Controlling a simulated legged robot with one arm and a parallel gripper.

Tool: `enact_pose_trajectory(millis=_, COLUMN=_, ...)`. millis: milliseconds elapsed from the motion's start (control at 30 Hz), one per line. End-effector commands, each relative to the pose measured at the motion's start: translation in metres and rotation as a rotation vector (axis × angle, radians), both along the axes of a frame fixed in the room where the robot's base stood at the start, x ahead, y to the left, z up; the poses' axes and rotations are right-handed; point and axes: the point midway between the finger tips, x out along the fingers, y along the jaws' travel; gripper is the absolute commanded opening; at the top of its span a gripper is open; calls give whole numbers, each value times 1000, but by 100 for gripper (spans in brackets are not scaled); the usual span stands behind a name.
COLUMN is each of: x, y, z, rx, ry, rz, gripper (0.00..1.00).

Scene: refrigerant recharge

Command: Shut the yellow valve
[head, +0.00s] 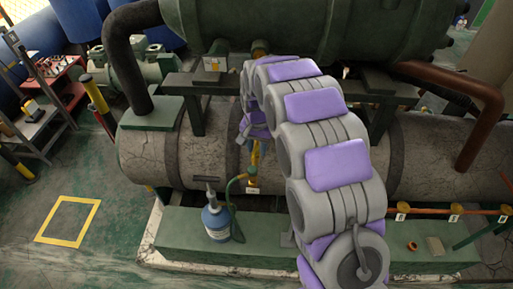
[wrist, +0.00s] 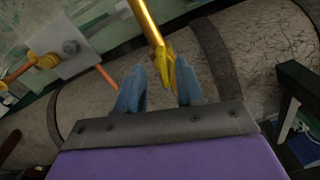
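A yellow valve part, a long bar with a forked lower end (wrist: 166,62), shows between my gripper's fingers in the wrist view. My gripper (wrist: 160,90) is open, with its two blue fingers apart on either side of that yellow end. I cannot tell whether either finger touches it. In the head view, a yellow piece (head: 254,156) shows on the front of the lower grey tank, just below the far end of my arm. My gripper's fingers are hard to make out there, and the arm hides part of the area.
A blue bottle (head: 215,219) with a green hose (head: 233,190) stands on the green ledge below the tank (head: 155,155). A dark upper tank (head: 320,30) overhangs on supports. An orange pipe (head: 430,210) with white tags runs at right. Open floor lies at left.

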Motion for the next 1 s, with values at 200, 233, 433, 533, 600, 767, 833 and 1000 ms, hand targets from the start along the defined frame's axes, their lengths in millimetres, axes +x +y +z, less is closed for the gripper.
enact_pose_trajectory(millis=200, x=0, y=3, z=-3, rx=-3, ry=0, rz=1, gripper=37)
enact_pose_trajectory(millis=233, x=0, y=3, z=-3, rx=-3, ry=0, rz=1, gripper=37)
enact_pose_trajectory(millis=433, x=0, y=2, z=-3, rx=-3, ry=1, rz=2, gripper=25)
enact_pose_trajectory(millis=533, x=0, y=0, z=-3, rx=-1, ry=1, rz=1, gripper=15)
enact_pose_trajectory(millis=600, x=0, y=0, z=-2, rx=0, ry=1, rz=2, gripper=8)
enact_pose_trajectory(millis=767, x=0, y=1, z=-2, rx=-2, ry=1, rz=1, gripper=0)
enact_pose_trajectory(millis=833, x=0, y=1, z=-2, rx=-2, ry=0, rz=1, gripper=0)
enact_pose_trajectory(millis=1000, x=1, y=2, z=-2, rx=-2, ry=-1, rz=-1, gripper=0)
